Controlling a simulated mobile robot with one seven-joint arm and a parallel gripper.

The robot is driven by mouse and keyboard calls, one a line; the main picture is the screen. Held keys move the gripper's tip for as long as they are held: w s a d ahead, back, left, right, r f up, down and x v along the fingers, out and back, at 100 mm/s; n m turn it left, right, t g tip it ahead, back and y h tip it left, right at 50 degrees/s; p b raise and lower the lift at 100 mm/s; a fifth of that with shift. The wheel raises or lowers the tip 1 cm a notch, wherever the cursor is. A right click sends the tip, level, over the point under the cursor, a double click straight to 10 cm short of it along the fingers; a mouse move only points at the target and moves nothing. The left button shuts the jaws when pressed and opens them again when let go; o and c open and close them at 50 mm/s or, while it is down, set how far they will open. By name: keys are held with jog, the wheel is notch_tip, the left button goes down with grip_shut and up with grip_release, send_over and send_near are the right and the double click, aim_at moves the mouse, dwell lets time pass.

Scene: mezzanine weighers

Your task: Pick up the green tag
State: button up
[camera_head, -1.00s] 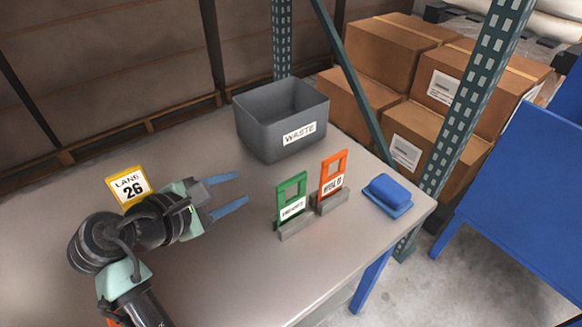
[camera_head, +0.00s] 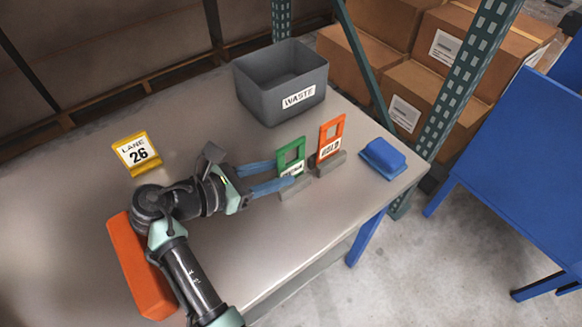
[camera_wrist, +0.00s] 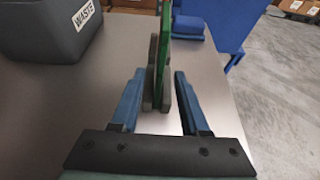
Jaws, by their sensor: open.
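The green tag (camera_head: 290,156) stands upright in a grey base (camera_head: 296,188) on the table, with a square opening near its top and a white label low down. In the wrist view the green tag (camera_wrist: 165,45) shows edge-on. My gripper (camera_head: 284,174) is open, its two blue fingers pointing at the tag from the left. In the head view the near finger covers part of its label. In the wrist view my gripper (camera_wrist: 158,75) has one finger on each side of the line of the tag and base. I cannot tell whether either finger touches.
An orange tag (camera_head: 331,135) in its own grey base stands just right of the green one. A blue object (camera_head: 383,158) lies near the table's right edge. A grey WASTE bin (camera_head: 265,100) stands behind. A yellow LANE 26 sign (camera_head: 137,153) stands left.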

aim_at(291, 169)
jog(key=x, duration=0.4)
jog(key=shift+w+d+f+b, duration=0.15)
jog(key=shift+d+f+b, duration=0.05)
jog(key=shift+b, duration=0.2)
jog(key=shift+c, duration=0.3)
grip_shut()
